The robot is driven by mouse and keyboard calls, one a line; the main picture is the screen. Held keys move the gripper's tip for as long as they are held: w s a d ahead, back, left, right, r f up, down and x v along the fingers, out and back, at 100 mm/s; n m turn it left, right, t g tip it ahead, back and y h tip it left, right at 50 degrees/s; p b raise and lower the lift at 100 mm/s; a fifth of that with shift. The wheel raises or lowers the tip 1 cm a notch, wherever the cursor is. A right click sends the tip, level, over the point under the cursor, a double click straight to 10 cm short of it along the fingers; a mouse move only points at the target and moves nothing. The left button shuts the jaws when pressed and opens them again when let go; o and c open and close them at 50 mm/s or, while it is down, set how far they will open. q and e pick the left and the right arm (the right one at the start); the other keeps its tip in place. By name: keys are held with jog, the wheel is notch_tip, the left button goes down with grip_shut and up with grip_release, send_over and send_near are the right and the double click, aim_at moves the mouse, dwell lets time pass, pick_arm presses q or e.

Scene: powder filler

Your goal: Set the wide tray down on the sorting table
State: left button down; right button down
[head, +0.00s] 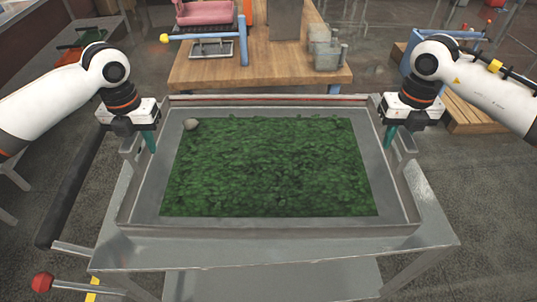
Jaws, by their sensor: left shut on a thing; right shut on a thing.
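The wide grey tray (260,229) fills the middle of the head view, with a layer of green leafy stuff (270,165) in it and a small grey stone-like lump (191,124) near its far left corner. A grey metal table (275,256) is under it; I cannot tell whether the tray touches the top. My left gripper (149,142) is shut on the tray's left side handle. My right gripper (391,137) is shut on its right side handle. The fingertips are partly hidden by the handles.
A wooden workbench (262,68) stands behind, bearing a blue bar (205,36) and a grey metal part (325,50). A lever with a red knob (42,282) sticks out at the front left. A wooden pallet (473,112) lies at the back right.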

dwell(0.5)
